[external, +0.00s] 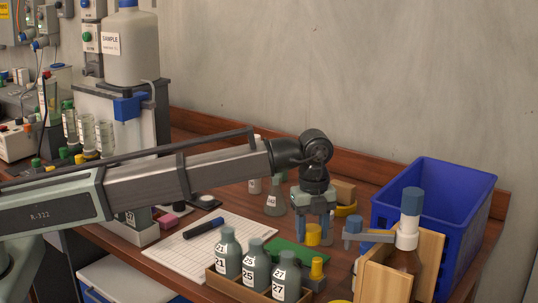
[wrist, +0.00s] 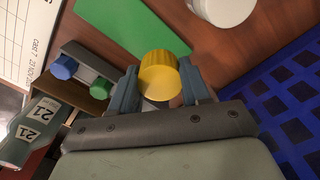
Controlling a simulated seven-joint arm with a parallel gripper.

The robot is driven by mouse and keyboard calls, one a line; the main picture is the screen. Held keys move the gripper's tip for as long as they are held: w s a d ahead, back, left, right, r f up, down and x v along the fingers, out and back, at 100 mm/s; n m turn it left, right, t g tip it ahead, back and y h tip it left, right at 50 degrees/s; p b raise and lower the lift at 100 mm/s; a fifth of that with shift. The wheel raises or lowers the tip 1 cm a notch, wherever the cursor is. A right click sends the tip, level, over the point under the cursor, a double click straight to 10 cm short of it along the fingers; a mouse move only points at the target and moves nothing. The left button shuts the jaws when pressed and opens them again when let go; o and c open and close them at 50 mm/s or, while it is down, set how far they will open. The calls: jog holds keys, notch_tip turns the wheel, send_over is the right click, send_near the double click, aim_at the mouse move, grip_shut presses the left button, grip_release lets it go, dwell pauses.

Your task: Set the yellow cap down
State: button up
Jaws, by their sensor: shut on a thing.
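The yellow cap (external: 313,236) is a short ribbed cylinder between the fingers of my gripper (external: 315,229). In the wrist view the yellow cap (wrist: 158,76) sits between the two blue-grey fingertips of my gripper (wrist: 158,86), its round top facing the camera. My gripper is shut on it and points down over the right part of the table, beside a green mat (external: 288,250). The green mat also shows in the wrist view (wrist: 130,22), just beyond the cap. I cannot tell the gap between cap and table.
Labelled bottles (external: 255,268) stand in a wooden rack in front. A blue crate (external: 440,190) and a wooden holder (external: 415,265) with a blue-capped bottle are at right. A flask (external: 276,200) stands behind. Bare brown table (wrist: 215,45) shows beside the cap in the wrist view.

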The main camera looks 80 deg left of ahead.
aim_at(311, 257)
jog(key=shift+f, duration=2.2)
jog(key=shift+f, duration=0.15)
jog(key=o, duration=1)
notch_tip(311, 257, up, 12)
jog(key=shift+r, duration=0.2)
